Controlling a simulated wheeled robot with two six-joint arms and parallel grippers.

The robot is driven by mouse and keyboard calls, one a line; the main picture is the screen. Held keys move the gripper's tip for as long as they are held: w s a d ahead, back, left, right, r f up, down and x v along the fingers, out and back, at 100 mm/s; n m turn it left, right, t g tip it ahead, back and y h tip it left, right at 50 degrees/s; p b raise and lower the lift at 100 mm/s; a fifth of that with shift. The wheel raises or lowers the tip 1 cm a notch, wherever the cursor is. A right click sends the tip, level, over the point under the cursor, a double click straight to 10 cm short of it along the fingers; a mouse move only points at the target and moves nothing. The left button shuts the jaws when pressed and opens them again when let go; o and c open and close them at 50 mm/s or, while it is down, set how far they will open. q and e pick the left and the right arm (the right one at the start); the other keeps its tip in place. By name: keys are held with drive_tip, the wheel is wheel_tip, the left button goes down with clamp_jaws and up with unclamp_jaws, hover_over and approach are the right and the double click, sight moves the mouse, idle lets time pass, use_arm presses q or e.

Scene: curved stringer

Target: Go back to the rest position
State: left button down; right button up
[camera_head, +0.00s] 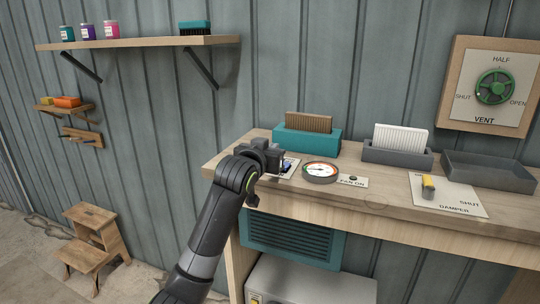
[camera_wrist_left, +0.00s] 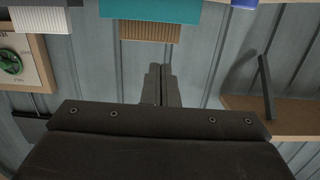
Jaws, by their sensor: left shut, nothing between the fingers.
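My left gripper (camera_head: 274,157) is above the left end of the wooden bench, in front of the teal holder with the brown ribbed block. In the left wrist view its fingers (camera_wrist_left: 158,76) are together with nothing between them. That view is upside down, with the wall filling most of it. My left arm rises from the bottom of the head view. It covers part of a white card and a small blue item beside the gripper. My right gripper is in neither view.
The bench (camera_head: 370,205) holds a teal holder (camera_head: 306,140), a round gauge (camera_head: 320,171), a grey holder (camera_head: 397,155), a dark tray (camera_head: 490,172) and a yellow damper lever (camera_head: 428,187). A vent panel (camera_head: 493,86) is on the wall. A shelf (camera_head: 140,42) with jars is upper left; a step stool (camera_head: 92,238) stands below.

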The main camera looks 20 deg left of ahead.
use_arm(q)
drive_tip(key=shift+s+r, duration=0.15)
drive_tip(key=shift+s, duration=0.3)
